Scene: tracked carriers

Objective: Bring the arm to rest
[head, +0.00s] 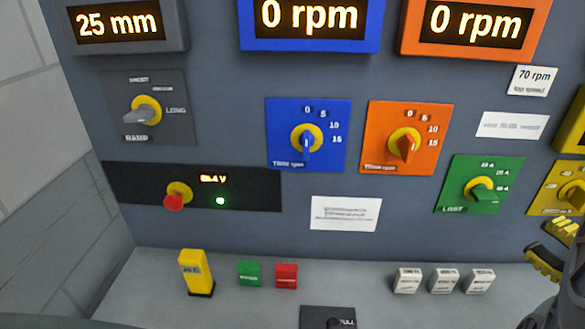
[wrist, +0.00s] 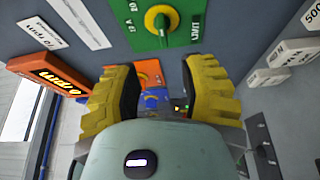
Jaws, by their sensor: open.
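My gripper (wrist: 165,95) shows in the wrist view with its two yellow ridged fingers spread apart and nothing between them. In the head view part of a yellow finger shows at the right edge, in front of the panel's lower right; the rest of the arm there is dark and mostly cut off. Beyond the fingers in the wrist view is the panel with a green knob plate (wrist: 168,22). The fingers appear clear of the knob. The same green plate (head: 480,183) shows in the head view, to the left of the finger.
The grey panel bears a blue knob plate (head: 308,134), an orange knob plate (head: 403,136) and a red knob (head: 174,202). On the ledge below stand a yellow block (head: 196,272), green and red buttons (head: 286,276) and white switches (head: 443,281). Open space lies before the panel's middle.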

